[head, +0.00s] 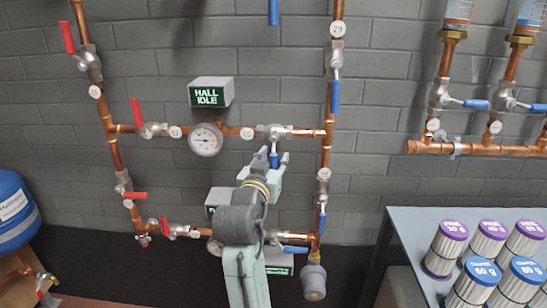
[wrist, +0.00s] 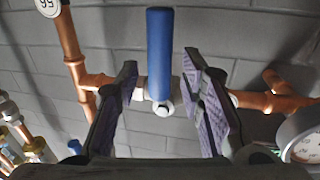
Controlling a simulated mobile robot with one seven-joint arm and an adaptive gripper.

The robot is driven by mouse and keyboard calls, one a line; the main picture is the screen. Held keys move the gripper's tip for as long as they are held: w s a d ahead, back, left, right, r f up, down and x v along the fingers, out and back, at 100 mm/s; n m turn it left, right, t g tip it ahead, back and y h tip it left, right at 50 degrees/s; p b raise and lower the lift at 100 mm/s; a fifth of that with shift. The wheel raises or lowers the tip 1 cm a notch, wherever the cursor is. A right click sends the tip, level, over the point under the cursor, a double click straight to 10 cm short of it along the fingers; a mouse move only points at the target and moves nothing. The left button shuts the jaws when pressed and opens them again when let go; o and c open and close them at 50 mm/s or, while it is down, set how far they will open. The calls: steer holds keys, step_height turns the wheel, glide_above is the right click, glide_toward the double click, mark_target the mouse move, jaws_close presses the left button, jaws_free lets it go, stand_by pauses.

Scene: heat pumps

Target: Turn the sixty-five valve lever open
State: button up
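A blue valve lever (wrist: 160,55) stands between the two fingers of my gripper (wrist: 162,75) in the wrist view. The fingers are open, with gaps on both sides. The lever is crosswise to its copper pipe. In the head view my gripper (head: 266,163) is at the valve (head: 273,131) right of the gauge, and the lever (head: 273,158) hangs down, partly hidden. A round tag (wrist: 48,5), upside down and apparently reading 65, is on the adjoining pipe in the wrist view. I cannot tell for certain which valve it labels.
A pressure gauge (head: 205,139) is left of the valve. Other blue levers (head: 336,95) and red levers (head: 137,113) stick out from the pipes. A table (head: 407,222) with several canisters is at right.

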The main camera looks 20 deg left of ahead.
steer(key=shift+w, duration=0.1)
steer(key=shift+c, duration=0.5)
jaws_close()
stand_by(0.4)
